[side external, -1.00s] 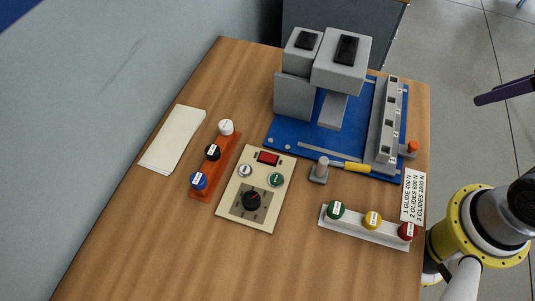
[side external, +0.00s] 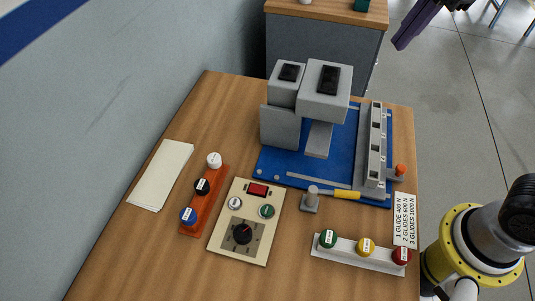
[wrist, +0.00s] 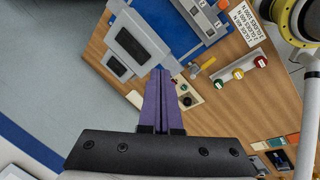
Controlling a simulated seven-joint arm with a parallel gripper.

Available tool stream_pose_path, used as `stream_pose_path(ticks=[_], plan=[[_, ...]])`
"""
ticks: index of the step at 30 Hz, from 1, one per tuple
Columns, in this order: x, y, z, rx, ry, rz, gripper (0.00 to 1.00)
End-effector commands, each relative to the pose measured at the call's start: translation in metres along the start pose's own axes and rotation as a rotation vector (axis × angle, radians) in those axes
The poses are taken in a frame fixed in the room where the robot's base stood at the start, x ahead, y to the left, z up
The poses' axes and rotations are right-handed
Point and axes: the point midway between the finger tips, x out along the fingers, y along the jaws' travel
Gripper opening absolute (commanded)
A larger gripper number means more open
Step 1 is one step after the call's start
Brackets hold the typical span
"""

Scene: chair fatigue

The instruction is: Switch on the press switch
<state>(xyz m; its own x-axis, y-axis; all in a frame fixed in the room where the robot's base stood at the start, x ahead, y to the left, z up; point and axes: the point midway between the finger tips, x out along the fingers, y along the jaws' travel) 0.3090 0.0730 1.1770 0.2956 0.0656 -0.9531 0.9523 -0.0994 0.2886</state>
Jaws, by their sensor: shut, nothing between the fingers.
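The beige control panel (side external: 226,247) lies on the wooden table and carries a red rocker switch (side external: 258,190), a white button, a green button and a black dial (side external: 242,232). The panel does not say which part is the press switch; the rocker's position is too small to read. Behind it stands the grey press (side external: 318,105) on a blue base (side external: 275,160). My gripper (side external: 400,44) is at the upper right, high and apart from the panel. In the wrist view its purple fingers (wrist: 161,73) are together and empty, hiding part of the panel.
An orange strip (side external: 212,190) with white, black and blue knobs lies left of the panel. A white strip (side external: 345,248) with green, yellow and red knobs lies right. A yellow-handled tool (side external: 345,194) lies by the blue base.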

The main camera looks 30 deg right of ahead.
Motion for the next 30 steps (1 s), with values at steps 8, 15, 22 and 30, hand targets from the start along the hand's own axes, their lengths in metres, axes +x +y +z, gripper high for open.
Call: stream_pose_path(ticks=[8,15,22,30], plan=[[0.051,0.041,-0.077,-0.398,0.009,-0.134,0.0],[0.114,0.045,-0.15,-0.661,0.018,-0.25,0.0],[0.178,0.021,-0.209,-0.792,0.008,-0.35,0.0],[0.217,-0.016,-0.235,-0.869,-0.013,-0.432,0.0]])
